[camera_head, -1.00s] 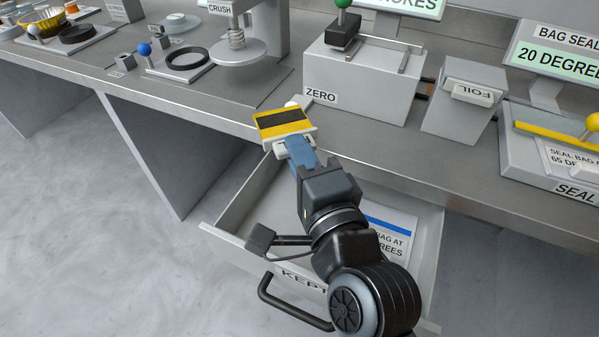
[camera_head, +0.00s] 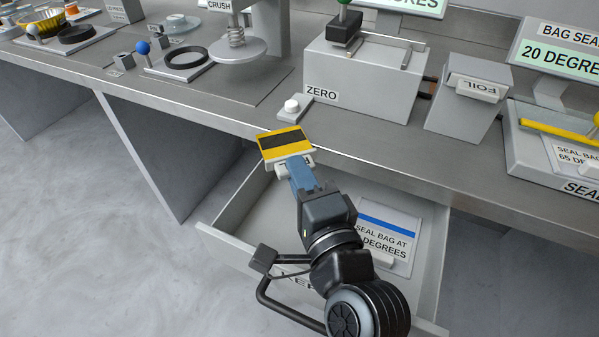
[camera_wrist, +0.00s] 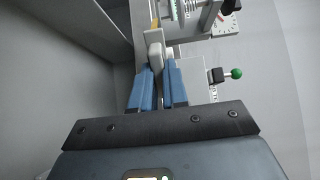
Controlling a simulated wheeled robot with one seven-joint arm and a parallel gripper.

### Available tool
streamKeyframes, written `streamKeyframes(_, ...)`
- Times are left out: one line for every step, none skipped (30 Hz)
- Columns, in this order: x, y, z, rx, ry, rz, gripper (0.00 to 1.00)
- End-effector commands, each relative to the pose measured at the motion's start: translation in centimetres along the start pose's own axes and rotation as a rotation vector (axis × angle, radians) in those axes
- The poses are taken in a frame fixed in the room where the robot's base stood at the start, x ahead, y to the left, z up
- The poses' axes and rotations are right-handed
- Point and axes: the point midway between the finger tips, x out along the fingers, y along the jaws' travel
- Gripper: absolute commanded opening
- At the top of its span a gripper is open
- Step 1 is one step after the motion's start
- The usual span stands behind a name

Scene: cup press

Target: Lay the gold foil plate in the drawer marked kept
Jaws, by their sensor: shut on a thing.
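My gripper (camera_head: 292,165) is shut on the pale grip of a gold plate (camera_head: 270,151) with a broad dark band across its face. In the wrist view the blue fingers (camera_wrist: 159,72) close on the pale grip (camera_wrist: 156,50), and a sliver of yellow shows beyond it. The plate is held in the air, in front of the bench edge in the head view, toward the back of the drawer. The drawer marked KEPT (camera_head: 228,236) is pulled open below, with its label partly hidden by my arm.
A card reading "SEAL BAG AT … DEGREES" (camera_head: 396,228) lies in the drawer's right part; its left floor looks bare. The bench edge (camera_head: 400,173) overhangs the drawer's back. A white button (camera_head: 292,105), the ZERO box (camera_head: 360,85) and the FOIL box (camera_head: 465,105) stand above.

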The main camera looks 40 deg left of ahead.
Motion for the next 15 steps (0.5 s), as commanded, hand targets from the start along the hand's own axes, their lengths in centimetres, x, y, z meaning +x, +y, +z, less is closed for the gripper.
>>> streamKeyframes(0.0, 0.24, -0.01, 0.0, 0.0, 0.0, 0.0)
streamKeyframes(-0.01, 0.32, -0.01, 0.001, 0.0, 0.0, 0.0)
streamKeyframes(0.0, 0.35, -0.01, 0.001, 0.0, 0.0, 0.0)
streamKeyframes(0.0, 0.29, 0.0, 0.001, 0.0, 0.0, 0.16)
streamKeyframes(0.0, 0.27, 0.0, 0.0, 0.0, 0.0, 0.18)
streamKeyframes(0.0, 0.27, 0.0, 0.0, 0.0, 0.0, 0.22)
streamKeyframes(0.0, 0.27, 0.0, 0.0, 0.0, 0.0, 0.25)
streamKeyframes(0.0, 0.27, 0.0, 0.0, 0.0, 0.0, 0.28)
streamKeyframes(0.0, 0.27, 0.0, 0.0, 0.0, 0.0, 0.32)
streamKeyframes(0.0, 0.27, 0.0, 0.0, 0.0, 0.0, 0.35)
streamKeyframes(0.0, 0.27, 0.0, 0.0, 0.0, 0.0, 0.38)
streamKeyframes(0.0, 0.27, 0.0, 0.0, 0.0, 0.0, 0.39)
streamKeyframes(0.0, 0.27, 0.0, 0.0, 0.0, 0.0, 0.39)
streamKeyframes(0.0, 0.27, 0.01, 0.0, 0.0, 0.0, 0.39)
streamKeyframes(0.0, 0.27, 0.0, 0.0, 0.0, 0.0, 0.39)
